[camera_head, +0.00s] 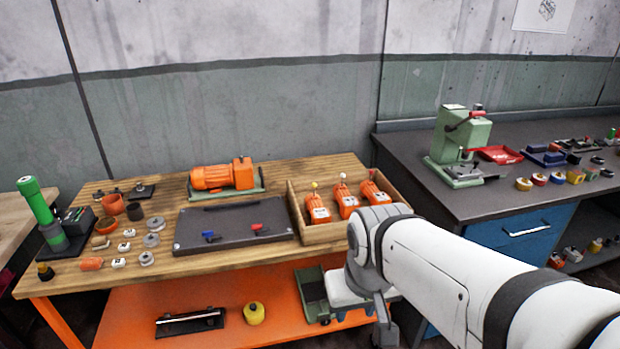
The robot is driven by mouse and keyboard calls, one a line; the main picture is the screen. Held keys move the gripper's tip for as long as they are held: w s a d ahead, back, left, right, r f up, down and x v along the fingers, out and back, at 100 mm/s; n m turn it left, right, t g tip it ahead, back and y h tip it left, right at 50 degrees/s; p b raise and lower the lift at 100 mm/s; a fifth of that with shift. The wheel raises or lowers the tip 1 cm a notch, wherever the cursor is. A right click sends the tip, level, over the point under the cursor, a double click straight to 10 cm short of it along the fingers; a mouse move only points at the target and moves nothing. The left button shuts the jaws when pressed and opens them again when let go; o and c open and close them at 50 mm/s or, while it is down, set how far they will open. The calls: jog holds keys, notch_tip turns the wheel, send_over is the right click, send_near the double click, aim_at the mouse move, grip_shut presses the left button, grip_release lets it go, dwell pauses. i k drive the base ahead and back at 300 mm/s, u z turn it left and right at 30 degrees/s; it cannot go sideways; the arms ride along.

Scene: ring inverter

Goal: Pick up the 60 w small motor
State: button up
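Several orange objects could be the small motor, and no 60 W marking is readable. Three orange units with pale labels, left (318,210), middle (346,202) and right (374,192), stand in a wooden tray (293,207) at the right end of the workbench. A small orange cylinder (92,264) lies at the bench's front left. A larger orange motor (212,178) sits on a green base at the back. My white arm reaches in from the right; my gripper (386,330) points down in front of the bench, mostly hidden, touching none of these objects.
A dark assembly board (232,238) with blue and red clamps lies mid-bench. Rings and small parts (148,258) are at the left, near a green upright tool (38,205). A green press (460,145) stands on the dark right table. A yellow object (253,313) is on the orange lower shelf.

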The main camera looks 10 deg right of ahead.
aim_at(347, 203)
jog(key=z, duration=0.05)
jog(key=i, duration=1)
jog(key=u, duration=0.05)
